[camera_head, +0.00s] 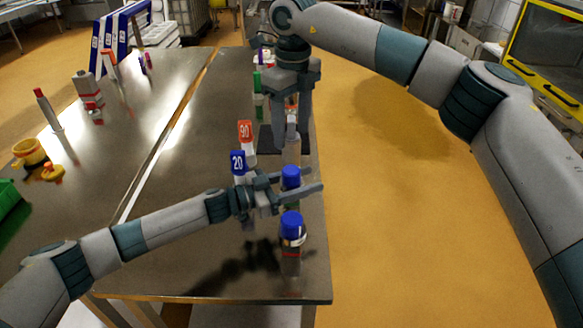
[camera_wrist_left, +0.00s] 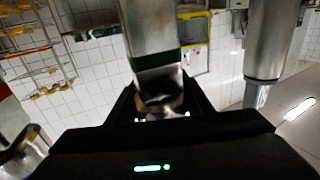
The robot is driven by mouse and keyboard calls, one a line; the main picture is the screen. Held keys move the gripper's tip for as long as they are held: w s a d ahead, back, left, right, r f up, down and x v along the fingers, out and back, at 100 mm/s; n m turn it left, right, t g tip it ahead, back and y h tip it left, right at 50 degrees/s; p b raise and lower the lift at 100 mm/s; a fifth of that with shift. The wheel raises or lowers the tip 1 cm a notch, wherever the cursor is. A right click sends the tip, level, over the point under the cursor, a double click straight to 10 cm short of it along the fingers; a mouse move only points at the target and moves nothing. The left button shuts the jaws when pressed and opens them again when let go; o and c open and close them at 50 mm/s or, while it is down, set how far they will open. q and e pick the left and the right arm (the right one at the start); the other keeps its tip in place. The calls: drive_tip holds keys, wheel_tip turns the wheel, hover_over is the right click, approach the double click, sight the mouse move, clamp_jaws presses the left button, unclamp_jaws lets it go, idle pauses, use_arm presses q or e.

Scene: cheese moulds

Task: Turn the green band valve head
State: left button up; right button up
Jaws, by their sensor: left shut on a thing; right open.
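My left gripper (camera_head: 298,188) is shut on the green band valve head (camera_head: 291,178), an upright grey piece with a blue top, near the table's right edge. In the left wrist view its grey metal body and dark green band (camera_wrist_left: 162,62) stand between the fingers. The fingers hide part of its body in the head view. My right gripper (camera_head: 291,112) points down, open, farther back over the table. A pale upright piece (camera_head: 292,135) stands just below its fingers; I cannot tell whether they touch it.
A second blue-topped piece with a red band (camera_head: 291,226) stands close in front of my left gripper. A blue 20 sign (camera_head: 238,162) and an orange 90 sign (camera_head: 245,131) stand behind it. A dark mat (camera_head: 266,141) lies farther back.

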sight(292, 169)
drive_tip(key=shift+r, duration=0.1)
idle(0.4)
wheel_tip(292, 169, down, 12)
drive_tip(key=shift+f, duration=0.1)
idle(0.5)
drive_tip(key=c, duration=1)
